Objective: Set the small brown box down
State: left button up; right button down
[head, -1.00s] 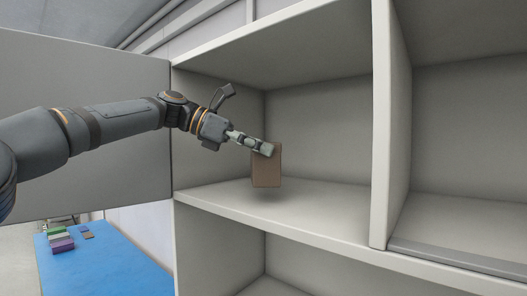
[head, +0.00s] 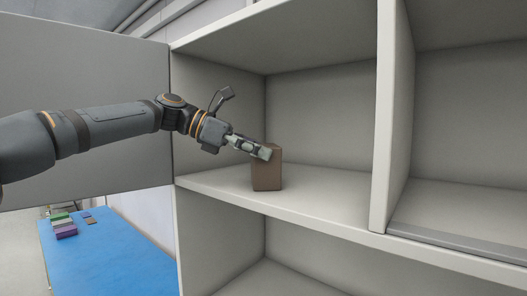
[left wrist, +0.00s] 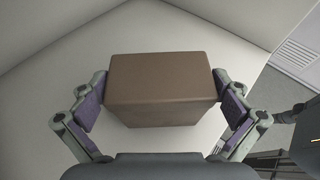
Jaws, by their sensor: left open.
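The small brown box (head: 267,172) stands upright on the shelf board (head: 325,203) of the left compartment, near its left wall. In the left wrist view the box (left wrist: 162,88) sits between the two finger pads, its top face toward the camera. My left gripper (head: 262,150) is at the top of the box, and its fingers are open. In the left wrist view my left gripper (left wrist: 162,104) has a pad on each side of the box, very close to it; I cannot tell if either still touches. My right gripper does not show in the head view.
A vertical divider (head: 388,120) separates the left compartment from the one on the right. An open grey cabinet door (head: 80,110) is behind my left arm. A blue surface (head: 110,255) with several small coloured boxes lies low at the left. The shelf right of the box is clear.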

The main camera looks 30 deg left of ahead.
pick_arm(q)
jog(key=shift+r, duration=0.25)
jog(key=b, duration=0.1)
jog(key=s+a+b, duration=0.1)
jog(key=b, duration=0.1)
jog(key=shift+a+f, duration=0.2)
jog(key=shift+a, duration=0.05)
jog(key=v, duration=0.3)
jog(key=b+v, duration=0.1)
jog(key=v, duration=0.2)
jog(key=shift+w+d+r, duration=0.1)
jog(key=shift+d+r, duration=0.1)
jog(key=shift+r, duration=0.2)
jog(key=shift+d, duration=0.1)
